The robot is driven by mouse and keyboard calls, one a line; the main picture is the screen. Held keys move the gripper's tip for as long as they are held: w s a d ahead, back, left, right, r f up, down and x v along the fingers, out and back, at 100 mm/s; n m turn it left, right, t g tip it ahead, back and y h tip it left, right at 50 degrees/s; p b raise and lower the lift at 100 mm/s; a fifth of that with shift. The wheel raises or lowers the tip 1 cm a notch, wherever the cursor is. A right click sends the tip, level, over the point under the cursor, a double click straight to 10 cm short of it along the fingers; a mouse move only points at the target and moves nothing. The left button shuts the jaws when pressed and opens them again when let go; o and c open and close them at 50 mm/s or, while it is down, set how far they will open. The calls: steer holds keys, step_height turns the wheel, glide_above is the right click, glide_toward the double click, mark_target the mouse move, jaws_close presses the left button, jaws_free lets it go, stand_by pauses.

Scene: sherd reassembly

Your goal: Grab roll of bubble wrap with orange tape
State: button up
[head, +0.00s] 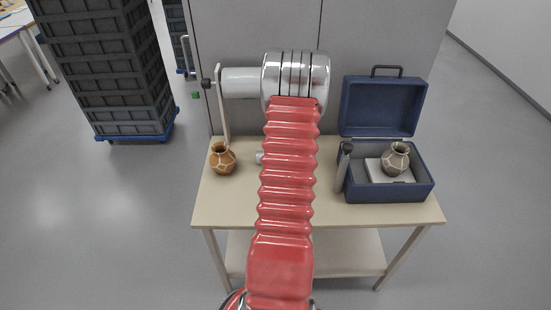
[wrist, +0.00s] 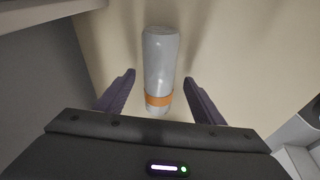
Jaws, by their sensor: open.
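The roll of bubble wrap (wrist: 160,58) is a pale grey cylinder in the middle of the wrist view. A band of orange tape (wrist: 158,100) goes around its near end. My gripper (wrist: 158,79) is open, with one dark finger on each side of the taped end and a gap on both sides. Nothing is held. I cannot tell how far the fingers are above the table. In the head view my red arm hides most of that spot; a small pale piece (head: 260,157) beside the arm may be the roll's end.
The table (head: 225,205) carries a brown patterned pot (head: 222,158) at left. At right stands an open blue case (head: 388,188) with a grey-brown pot (head: 396,158) on white padding. A dark grey rod-like tool (head: 343,170) is by the case's left side. The front of the table is clear.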

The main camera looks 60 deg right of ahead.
steer(key=shift+w+f, duration=0.15)
steer(key=shift+f, duration=0.45)
steer(key=shift+c, duration=0.5)
steer(key=c, duration=1.1)
